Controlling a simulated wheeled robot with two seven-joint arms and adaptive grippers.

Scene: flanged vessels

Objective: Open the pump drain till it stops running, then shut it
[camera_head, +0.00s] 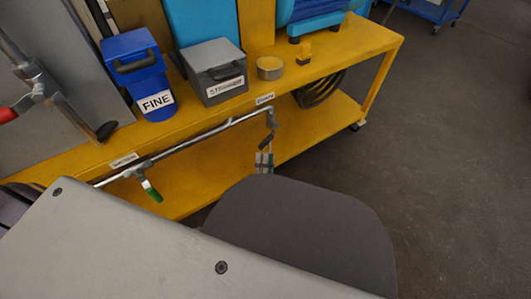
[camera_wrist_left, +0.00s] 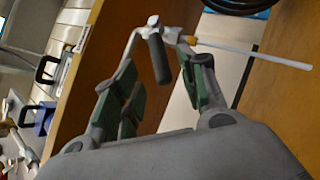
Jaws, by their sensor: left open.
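The pump drain is at the right end of the silver pipe (camera_head: 205,133), under a small label (camera_head: 265,99) I read as drain. Its black lever (camera_head: 265,142) hangs at a slant; the lever also shows in the left wrist view (camera_wrist_left: 158,60). A thin white straight streak (camera_wrist_left: 255,54) runs from the outlet beside it and looks like a running stream. My left gripper (camera_head: 264,160) is open just below the lever. In the wrist view its green-padded fingers (camera_wrist_left: 160,84) stand on either side of the lever's end; contact cannot be told. My right gripper is out of view.
A green-handled valve (camera_head: 152,190) hangs from the same pipe near the suction label (camera_head: 123,160). A blue FINE bin (camera_head: 140,75) and grey strainer box (camera_head: 215,72) stand on the yellow cart (camera_head: 345,48). A coiled black hose (camera_head: 322,90) lies on its lower shelf. Floor at right is clear.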

